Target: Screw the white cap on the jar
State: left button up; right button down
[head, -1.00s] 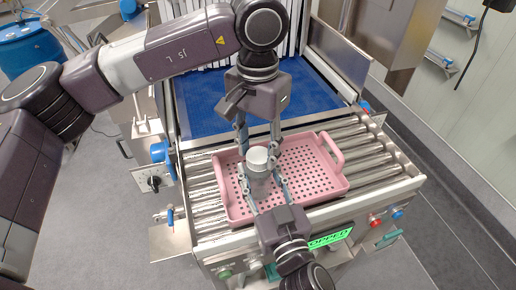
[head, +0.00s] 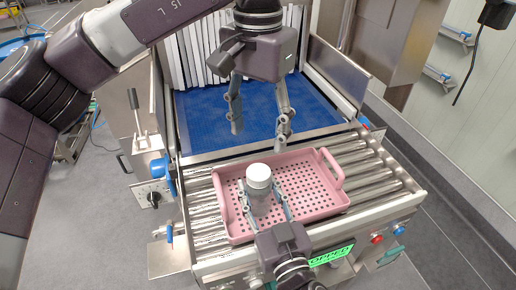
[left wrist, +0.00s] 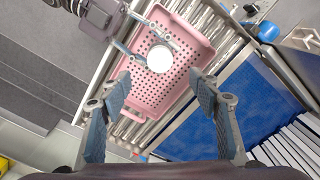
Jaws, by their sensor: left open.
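The clear jar (head: 259,202) stands upright in the pink tray, with the white cap (head: 259,173) on its top. I cannot tell how tightly the cap sits. From above, the white cap (left wrist: 160,58) covers most of the jar in the left wrist view. My right gripper (head: 261,190), coming from the front, has its fingers on both sides of the jar's body and looks shut on it. My left gripper (head: 259,135) is open and empty, above and behind the cap, fingers pointing down. Its two fingers also show spread in the left wrist view (left wrist: 160,84).
The pink perforated tray (head: 325,205) rests on the metal rollers (head: 375,178). Behind it is the blue conveyor belt (head: 200,115) with white strip curtains (head: 190,60). A lever and blue knob stand left; metal side walls flank the belt.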

pick_arm(q)
notch_tip(320, 180, up, 2)
jog(key=shift+r, duration=0.1)
pick_arm(e)
jog(key=c, duration=1.1)
grip_release()
jog(key=shift+s+d+f, duration=0.1)
jog(key=shift+s+d, duration=0.1)
jog(key=shift+s, duration=0.4)
jog(key=v, duration=1)
jog(key=shift+s+d, duration=0.1)
jog(key=shift+s, duration=0.25)
